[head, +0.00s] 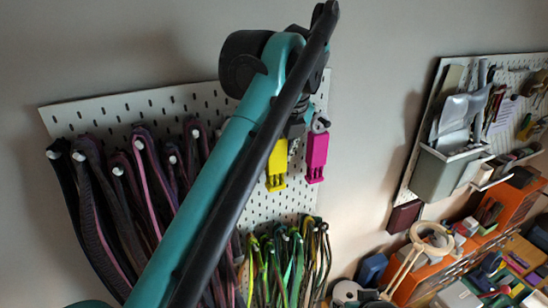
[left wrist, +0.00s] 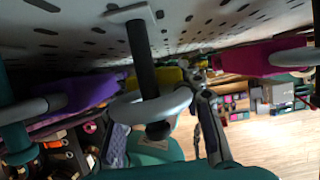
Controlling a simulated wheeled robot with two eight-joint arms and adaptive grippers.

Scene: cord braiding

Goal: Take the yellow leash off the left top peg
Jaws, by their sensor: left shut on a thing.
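The yellow leash (head: 277,168) hangs on the white pegboard in the head view, just left of a magenta leash (head: 317,158). My left gripper (head: 297,124) is at the top of the yellow leash, largely hidden by my own arm. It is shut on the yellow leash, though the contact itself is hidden. In the left wrist view a grey ring (left wrist: 183,100) is around a black peg (left wrist: 142,62), whose tip shows past the ring. A yellow part (left wrist: 170,77) shows behind it. My right gripper is not in view.
In the left wrist view a purple leash (left wrist: 90,92) hangs on the left and the magenta one on the right, both close. Dark and purple cords (head: 92,190) hang at the left; green and yellow cords (head: 290,260) hang below. Another tool board (head: 425,125) is at the right.

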